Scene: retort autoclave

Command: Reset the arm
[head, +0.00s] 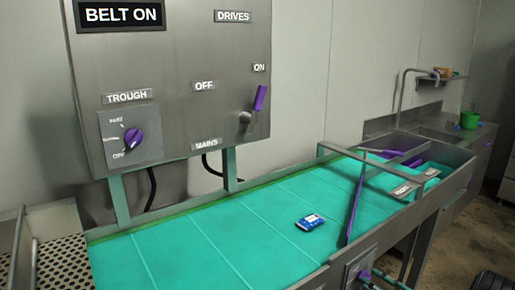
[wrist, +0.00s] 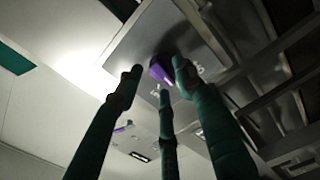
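My gripper (head: 372,276) has teal fingers at the lower edge of the head view, in front of a grey metal box (head: 352,266) on the belt's near side. In the wrist view the three fingers (wrist: 155,82) are spread, with their tips apart. A purple knob (wrist: 162,70) on a metal face shows between the tips; I cannot tell whether they touch it. A long thin purple arm (head: 355,203) lies across the teal belt (head: 215,235) in the head view. A small blue and white packet (head: 310,222) lies on the belt left of that arm.
A grey panel (head: 180,60) reads BELT ON and DRIVES, with a purple lever (head: 260,98) near ON and a purple TROUGH dial (head: 133,138). A green cup (head: 469,120) stands at a far sink. A perforated tray (head: 60,262) is at left.

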